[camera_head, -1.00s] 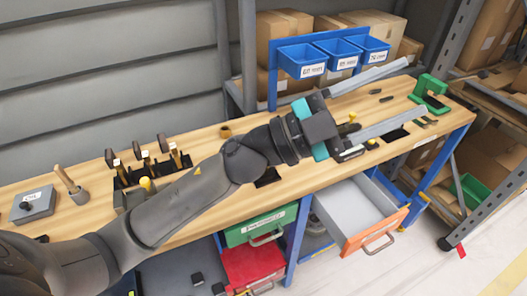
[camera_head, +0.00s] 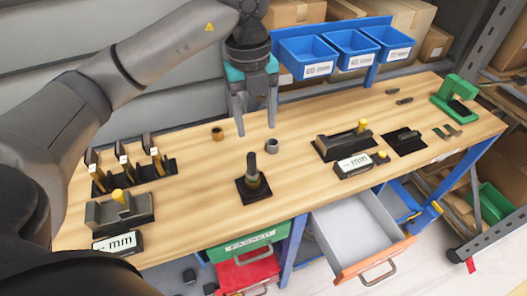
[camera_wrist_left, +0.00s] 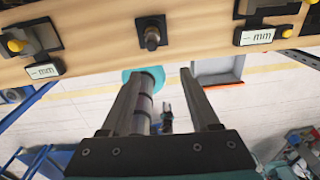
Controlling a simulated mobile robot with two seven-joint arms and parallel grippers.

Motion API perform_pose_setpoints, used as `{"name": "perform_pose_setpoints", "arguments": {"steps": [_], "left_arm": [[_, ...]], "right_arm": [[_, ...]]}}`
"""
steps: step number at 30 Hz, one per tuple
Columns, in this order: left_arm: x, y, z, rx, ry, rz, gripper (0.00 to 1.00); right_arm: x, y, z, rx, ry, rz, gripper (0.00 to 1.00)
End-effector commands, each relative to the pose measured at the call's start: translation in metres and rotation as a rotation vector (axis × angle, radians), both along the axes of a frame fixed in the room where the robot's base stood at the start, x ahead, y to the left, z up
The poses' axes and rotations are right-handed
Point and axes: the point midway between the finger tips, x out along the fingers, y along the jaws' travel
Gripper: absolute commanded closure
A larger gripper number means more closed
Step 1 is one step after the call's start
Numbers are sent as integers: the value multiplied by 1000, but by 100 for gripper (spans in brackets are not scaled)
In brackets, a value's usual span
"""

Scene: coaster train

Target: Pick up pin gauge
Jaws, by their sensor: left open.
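What looks like the pin gauge (camera_head: 253,182) is a dark stepped upright cylinder on a black square pad, in the middle of the bench in the head view. It also shows at the top middle of the left wrist view (camera_wrist_left: 152,36). My left gripper (camera_head: 256,131) hangs with its fingers pointing down, behind the pin gauge and apart from it. Its jaws are open and nothing is between them. Its two fingers also show in the left wrist view (camera_wrist_left: 164,75). My right gripper is not in view.
Two small rings, one brown (camera_head: 217,134) and one grey (camera_head: 272,146), stand near the gripper. Gauge fixtures with mm displays stand at left (camera_head: 140,208) and right (camera_head: 330,148). Blue bins (camera_head: 308,57) hang behind. An open drawer (camera_head: 345,235) juts out in front.

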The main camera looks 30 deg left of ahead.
Motion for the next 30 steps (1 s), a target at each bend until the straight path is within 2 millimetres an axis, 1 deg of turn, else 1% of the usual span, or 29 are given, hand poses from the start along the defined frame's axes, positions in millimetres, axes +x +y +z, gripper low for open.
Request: {"name": "perform_pose_setpoints", "arguments": {"steps": [1,2,5,8,12,14,15,18,26,30], "left_arm": [[0,8,2,30,4,21,38],[0,11,2,43,6,30,38],[-1,16,-5,62,12,44,38],[-2,16,-23,62,15,42,38],[-3,15,-54,59,16,39,38],[-2,15,-66,58,15,40,38],[-2,15,-74,57,14,40,38],[-2,15,-88,56,13,39,38],[-2,15,-106,56,13,39,38],[-1,16,-128,55,14,38,38]], "right_arm": [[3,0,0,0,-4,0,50],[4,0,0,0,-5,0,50],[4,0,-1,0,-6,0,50],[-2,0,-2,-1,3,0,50],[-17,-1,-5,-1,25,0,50],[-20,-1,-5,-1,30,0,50],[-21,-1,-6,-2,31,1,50],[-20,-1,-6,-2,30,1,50],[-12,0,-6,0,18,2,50],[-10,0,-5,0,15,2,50]]}}
